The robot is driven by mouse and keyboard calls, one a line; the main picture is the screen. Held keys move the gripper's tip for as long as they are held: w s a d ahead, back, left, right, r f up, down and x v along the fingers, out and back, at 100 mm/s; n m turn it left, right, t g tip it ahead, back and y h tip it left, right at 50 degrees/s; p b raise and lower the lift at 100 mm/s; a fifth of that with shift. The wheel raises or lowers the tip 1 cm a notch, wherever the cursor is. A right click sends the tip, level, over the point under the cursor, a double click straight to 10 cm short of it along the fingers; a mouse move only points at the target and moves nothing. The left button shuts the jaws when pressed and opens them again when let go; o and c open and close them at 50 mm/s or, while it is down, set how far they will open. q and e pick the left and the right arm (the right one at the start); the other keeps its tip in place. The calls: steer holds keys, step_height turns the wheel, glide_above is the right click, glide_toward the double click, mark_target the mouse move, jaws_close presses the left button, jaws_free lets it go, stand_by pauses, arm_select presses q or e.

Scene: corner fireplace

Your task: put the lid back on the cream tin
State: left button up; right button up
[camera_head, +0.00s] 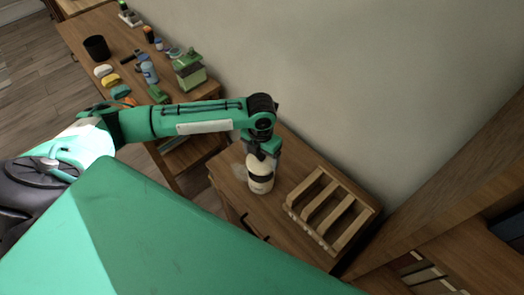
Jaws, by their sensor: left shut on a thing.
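The cream tin (260,185) stands upright on a small wooden cabinet, left of a slatted wooden rack. It is a pale round tin with a dark band around it. My left gripper (261,156) points down at its top and is shut on what appears to be the lid. The lid is mostly hidden by the fingers, and I cannot tell whether it is seated on the tin or just above it. My right gripper is not in view.
The slatted wooden rack (331,209) stands close on the right of the tin. A long wooden table at upper left holds a black cup (96,48), a green-lidded container (189,72), bottles and several small items. A wall runs behind; a wooden shelf is at lower right.

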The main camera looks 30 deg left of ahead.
arm_select(q)
steer(key=shift+a+f+b, duration=0.1)
steer(key=shift+f+b, duration=0.4)
steer(key=shift+f, duration=0.1)
step_height(320, 180, down, 3)
steer(key=b, duration=0.3)
steer(key=shift+f+b, duration=0.45)
steer(key=shift+f, duration=0.55)
steer(key=shift+p, duration=0.75)
steer(key=shift+f+p, duration=0.15)
steer(key=shift+p, duration=0.15)
stand_by(0.8)
steer(key=shift+p, duration=0.35)
stand_by(0.4)
steer(key=o, duration=0.8)
